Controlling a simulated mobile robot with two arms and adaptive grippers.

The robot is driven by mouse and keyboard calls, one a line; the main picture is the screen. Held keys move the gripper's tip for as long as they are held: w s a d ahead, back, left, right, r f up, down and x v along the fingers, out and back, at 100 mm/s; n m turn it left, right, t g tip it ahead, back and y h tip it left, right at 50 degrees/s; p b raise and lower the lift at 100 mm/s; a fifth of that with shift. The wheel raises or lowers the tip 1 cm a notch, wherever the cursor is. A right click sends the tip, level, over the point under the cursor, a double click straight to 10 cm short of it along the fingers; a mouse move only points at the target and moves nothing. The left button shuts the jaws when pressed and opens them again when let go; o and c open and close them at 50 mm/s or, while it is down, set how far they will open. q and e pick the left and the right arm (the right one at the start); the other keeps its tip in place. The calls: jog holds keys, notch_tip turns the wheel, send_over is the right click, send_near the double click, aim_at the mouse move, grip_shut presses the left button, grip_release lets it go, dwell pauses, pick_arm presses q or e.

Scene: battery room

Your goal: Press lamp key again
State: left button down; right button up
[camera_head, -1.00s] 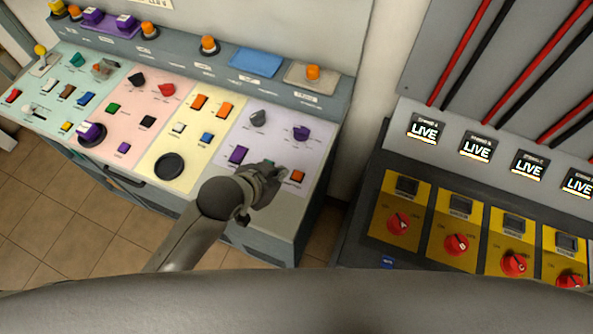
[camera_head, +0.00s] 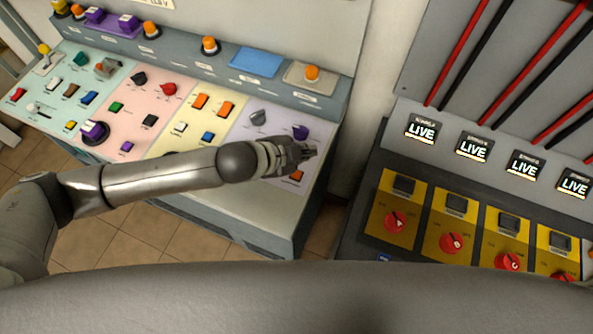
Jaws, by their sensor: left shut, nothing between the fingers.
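My left gripper (camera_head: 311,151) is shut and empty over the right part of the lilac panel (camera_head: 236,130). Its tips are just below the purple knob (camera_head: 300,132) and above the orange key (camera_head: 298,175), which is partly hidden by the gripper. I cannot tell whether the fingers touch the panel. A grey knob (camera_head: 258,118) is up and left of the hand. The purple and green keys lower on this panel are hidden behind my arm. No label reads clearly, so I cannot tell which key is the lamp key. My right gripper is not in view.
Yellow (camera_head: 217,120), pink and mint panels with several keys and knobs lie to the left. Orange lamps (camera_head: 312,73) and a blue plate (camera_head: 255,62) line the raised back ledge. A dark cabinet with red rotary switches (camera_head: 396,222) and "LIVE" displays (camera_head: 420,131) stands at right.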

pick_arm(q)
jog(key=shift+w+a+f, duration=0.1)
jog(key=shift+w+a, duration=0.1)
jog(key=shift+a, duration=0.25)
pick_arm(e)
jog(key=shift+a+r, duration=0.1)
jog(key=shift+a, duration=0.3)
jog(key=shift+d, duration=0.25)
pick_arm(q)
jog(key=b, duration=0.8)
send_over(299, 176)
notch_tip(299, 176, down, 7)
jog(key=shift+f, duration=0.9)
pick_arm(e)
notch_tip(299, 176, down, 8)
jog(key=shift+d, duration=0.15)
